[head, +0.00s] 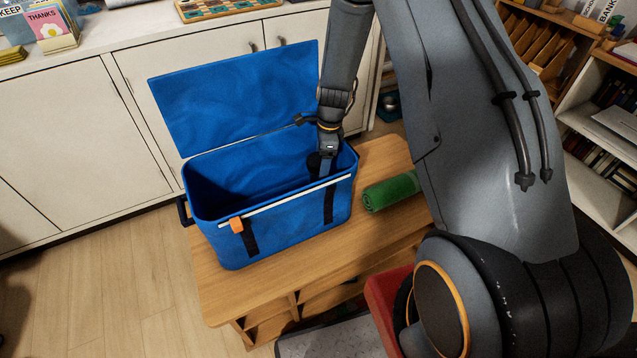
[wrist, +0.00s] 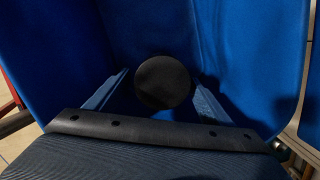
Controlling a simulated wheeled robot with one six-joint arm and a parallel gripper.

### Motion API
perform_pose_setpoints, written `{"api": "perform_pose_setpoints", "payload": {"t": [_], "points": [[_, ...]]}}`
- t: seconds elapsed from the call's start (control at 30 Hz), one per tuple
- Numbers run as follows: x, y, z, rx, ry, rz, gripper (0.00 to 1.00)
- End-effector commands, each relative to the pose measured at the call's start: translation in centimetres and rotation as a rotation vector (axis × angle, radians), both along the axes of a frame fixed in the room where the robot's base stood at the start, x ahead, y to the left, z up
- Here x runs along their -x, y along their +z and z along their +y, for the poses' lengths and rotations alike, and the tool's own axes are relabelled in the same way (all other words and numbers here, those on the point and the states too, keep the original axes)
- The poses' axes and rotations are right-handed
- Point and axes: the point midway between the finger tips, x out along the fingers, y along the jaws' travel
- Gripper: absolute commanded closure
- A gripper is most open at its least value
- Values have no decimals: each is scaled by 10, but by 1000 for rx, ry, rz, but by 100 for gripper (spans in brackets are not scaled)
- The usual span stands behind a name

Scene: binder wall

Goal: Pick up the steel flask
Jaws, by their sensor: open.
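The blue cooler box (head: 290,220) stands on the wooden bench with its lid up. My gripper (head: 318,168) reaches down into its right end, and its fingertips are hidden behind the front wall in the head view. In the wrist view, my open gripper (wrist: 156,98) has one finger on each side of a dark round top (wrist: 164,82). This looks like the cap of the steel flask, seen from above; its body is hidden. I cannot tell whether the fingers touch it. No flask shows in the head view.
The box walls stand close around my gripper, and the raised lid (head: 235,95) is behind it. A rolled green towel (head: 390,191) lies on the wooden bench (head: 225,288) right of the box. White cabinets (head: 70,150) stand behind; a bookshelf (head: 600,130) is at the right.

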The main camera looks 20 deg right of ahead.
Motion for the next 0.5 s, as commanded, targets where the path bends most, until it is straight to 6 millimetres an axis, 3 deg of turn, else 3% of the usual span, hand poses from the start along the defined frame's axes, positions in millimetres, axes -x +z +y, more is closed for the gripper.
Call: {"api": "perform_pose_setpoints", "payload": {"t": [0.5], "points": [[-1, -48, 12, 0, 4, 1, 25]]}}
